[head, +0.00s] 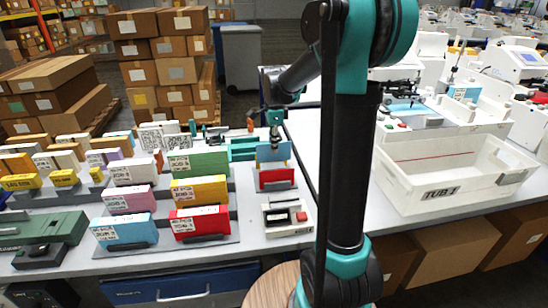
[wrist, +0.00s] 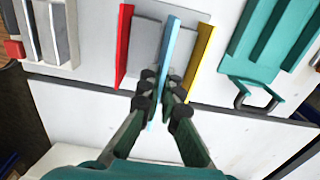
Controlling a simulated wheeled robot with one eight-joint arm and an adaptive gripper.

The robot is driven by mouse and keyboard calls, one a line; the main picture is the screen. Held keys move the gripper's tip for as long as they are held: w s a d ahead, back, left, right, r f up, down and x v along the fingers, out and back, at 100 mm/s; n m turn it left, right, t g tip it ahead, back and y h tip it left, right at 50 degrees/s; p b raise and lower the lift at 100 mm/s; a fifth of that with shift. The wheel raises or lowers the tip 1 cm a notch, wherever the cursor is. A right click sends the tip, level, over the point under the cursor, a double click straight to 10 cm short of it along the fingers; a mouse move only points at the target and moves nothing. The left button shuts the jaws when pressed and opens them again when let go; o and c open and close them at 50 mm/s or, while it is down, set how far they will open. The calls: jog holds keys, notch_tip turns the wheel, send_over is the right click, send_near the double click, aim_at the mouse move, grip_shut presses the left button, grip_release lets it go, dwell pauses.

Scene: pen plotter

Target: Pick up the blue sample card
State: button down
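The blue sample card (head: 273,151) stands upright between a red card (head: 277,179) and a yellow card. In the wrist view the blue card (wrist: 170,45) shows edge-on as a thin strip, with the red card (wrist: 124,45) to its left and the yellow card (wrist: 199,62) to its right. My gripper (head: 274,134) is over the top of the blue card. In the wrist view my gripper (wrist: 161,82) has its black fingertips close in on both faces of the blue card. The blue card looks higher than its neighbours. Its lower edge is hard to see.
Racks of coloured cards stand to the left, including a green card (head: 198,163). A teal tray (wrist: 265,40) lies near the holder. A small white box (head: 287,217) stands in front. A white tub (head: 450,170) is on the right.

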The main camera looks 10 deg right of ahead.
notch_tip(320, 180, up, 12)
jog(key=shift+r, duration=0.15)
